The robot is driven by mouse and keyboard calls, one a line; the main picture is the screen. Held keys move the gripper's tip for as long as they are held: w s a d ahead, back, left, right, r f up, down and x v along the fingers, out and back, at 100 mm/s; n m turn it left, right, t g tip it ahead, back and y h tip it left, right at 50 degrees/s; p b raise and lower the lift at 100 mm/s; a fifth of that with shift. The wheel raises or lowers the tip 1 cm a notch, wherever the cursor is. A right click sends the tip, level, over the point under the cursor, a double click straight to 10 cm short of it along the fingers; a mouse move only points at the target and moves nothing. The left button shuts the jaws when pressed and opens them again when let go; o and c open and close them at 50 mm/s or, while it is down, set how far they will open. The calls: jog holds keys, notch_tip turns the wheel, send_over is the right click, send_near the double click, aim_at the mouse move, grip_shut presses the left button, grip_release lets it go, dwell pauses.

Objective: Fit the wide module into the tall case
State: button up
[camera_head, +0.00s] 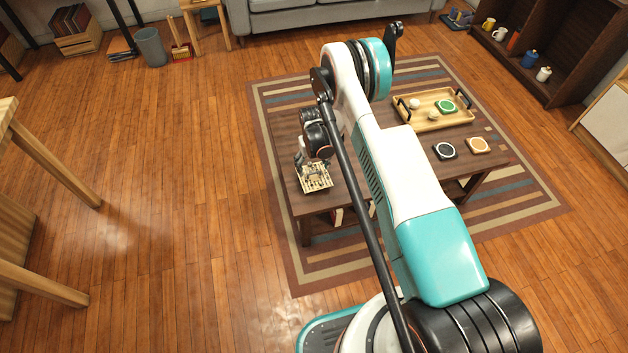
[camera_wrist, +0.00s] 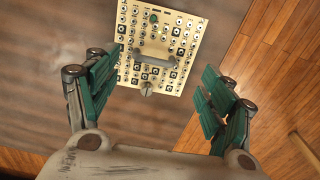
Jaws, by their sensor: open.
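A cream module panel (camera_wrist: 160,42) with several jacks, small knobs, a green knob and a grey bar handle (camera_wrist: 152,61) lies face up on the wooden table in the wrist view. It also shows in the head view (camera_head: 314,178), near the table's left end. My gripper (camera_wrist: 160,92) is open, its green-padded fingers apart on either side of the panel's lower part, with nothing held between them. In the head view my gripper (camera_head: 302,160) is small and partly hidden, just above the panel. I cannot make out a tall case in either view.
The dark coffee table (camera_head: 300,203) stands on a striped rug (camera_head: 290,265). My arm hides the table's middle.

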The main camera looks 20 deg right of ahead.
aim_at(314, 177)
jog(key=shift+w+d+f+b, duration=0.1)
jog(key=shift+d+f+b, duration=0.1)
jog(key=shift+f+b, duration=0.9)
jog(key=shift+w+d+f+b, duration=0.1)
jog(key=shift+d+f+b, duration=0.2)
jog(key=shift+f, duration=1.35)
jog(key=shift+a, duration=0.1)
jog(key=c, duration=1.3)
